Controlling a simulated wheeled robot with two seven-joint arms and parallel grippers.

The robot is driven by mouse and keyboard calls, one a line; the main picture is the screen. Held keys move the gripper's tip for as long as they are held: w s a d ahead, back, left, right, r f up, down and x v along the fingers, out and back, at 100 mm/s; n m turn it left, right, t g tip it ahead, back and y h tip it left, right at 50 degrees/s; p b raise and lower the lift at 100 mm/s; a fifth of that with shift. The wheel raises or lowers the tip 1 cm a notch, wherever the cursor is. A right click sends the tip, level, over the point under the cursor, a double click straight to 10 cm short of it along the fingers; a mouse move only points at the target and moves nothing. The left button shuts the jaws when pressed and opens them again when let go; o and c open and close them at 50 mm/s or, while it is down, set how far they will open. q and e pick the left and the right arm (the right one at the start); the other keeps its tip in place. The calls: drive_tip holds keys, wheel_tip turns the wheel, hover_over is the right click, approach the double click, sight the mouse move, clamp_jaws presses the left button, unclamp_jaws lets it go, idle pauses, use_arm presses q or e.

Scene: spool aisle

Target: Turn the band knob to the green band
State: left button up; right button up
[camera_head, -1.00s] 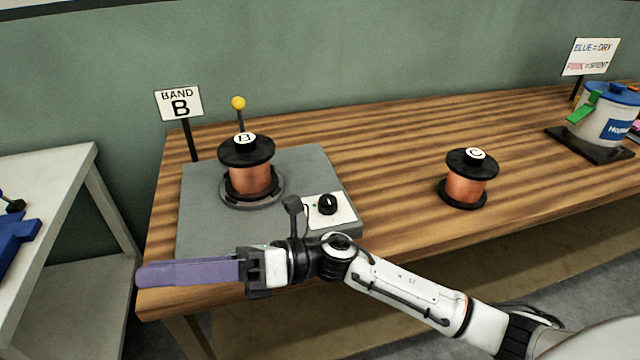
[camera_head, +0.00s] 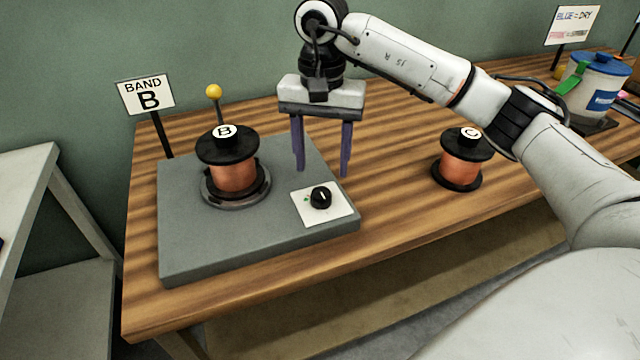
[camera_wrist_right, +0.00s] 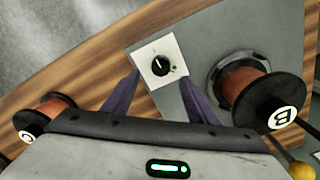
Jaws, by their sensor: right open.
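The band knob (camera_head: 321,197) is black with a white pointer line. It sits on a white square plate (camera_head: 336,213) on the grey base, with a small green mark on the plate's left side in the head view. My left gripper is not in view.
Copper spool B (camera_head: 234,172) stands on the grey base (camera_head: 230,250), left of the knob, near a yellow-tipped post (camera_head: 213,92). A "BAND B" sign (camera_head: 146,95) stands behind. Spool C (camera_head: 461,165) stands to the right. A white tub (camera_head: 592,85) is at far right.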

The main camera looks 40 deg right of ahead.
sight(321, 192)
wheel_tip(321, 192, down, 7)
drive_tip(key=shift+f, duration=0.1)
idle(0.3)
drive_tip(key=c, duration=1.1)
